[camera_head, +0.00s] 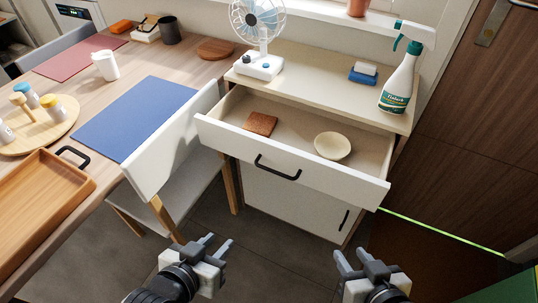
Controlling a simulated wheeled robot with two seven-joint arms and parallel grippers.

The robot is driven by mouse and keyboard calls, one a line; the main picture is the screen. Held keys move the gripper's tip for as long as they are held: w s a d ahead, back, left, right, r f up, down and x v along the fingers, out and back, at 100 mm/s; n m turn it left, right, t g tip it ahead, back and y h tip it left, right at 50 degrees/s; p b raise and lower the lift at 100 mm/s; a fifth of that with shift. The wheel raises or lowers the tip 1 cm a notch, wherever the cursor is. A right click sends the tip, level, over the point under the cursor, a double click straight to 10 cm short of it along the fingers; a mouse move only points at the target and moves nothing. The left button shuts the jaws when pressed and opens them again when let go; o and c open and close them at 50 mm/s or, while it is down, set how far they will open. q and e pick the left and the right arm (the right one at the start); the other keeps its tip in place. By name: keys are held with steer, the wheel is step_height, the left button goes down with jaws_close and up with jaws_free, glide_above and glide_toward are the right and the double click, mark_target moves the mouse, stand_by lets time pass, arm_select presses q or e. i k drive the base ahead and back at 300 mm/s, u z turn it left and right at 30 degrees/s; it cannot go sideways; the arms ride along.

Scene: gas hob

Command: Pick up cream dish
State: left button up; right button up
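The cream dish (332,146) is a small round bowl lying in the open top drawer (285,120) of a white cabinet, towards the drawer's right side. My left gripper (218,247) is open and empty, low in front of the cabinet and left of the dish. My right gripper (356,261) is open and empty, below and in front of the drawer, roughly under the dish in the picture. Neither gripper touches anything.
A brown square item (261,123) lies left of the dish in the drawer. The drawer front has a black handle (278,168). On the cabinet stand a fan (259,66) and a spray bottle (399,85). A chair (172,140) stands left of the cabinet, by the table.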

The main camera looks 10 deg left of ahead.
mark_target(334, 146)
steer(key=z, duration=0.85)
steer(key=k, duration=0.9)
steer(key=u, duration=0.7)
steer(key=i, duration=1.05)
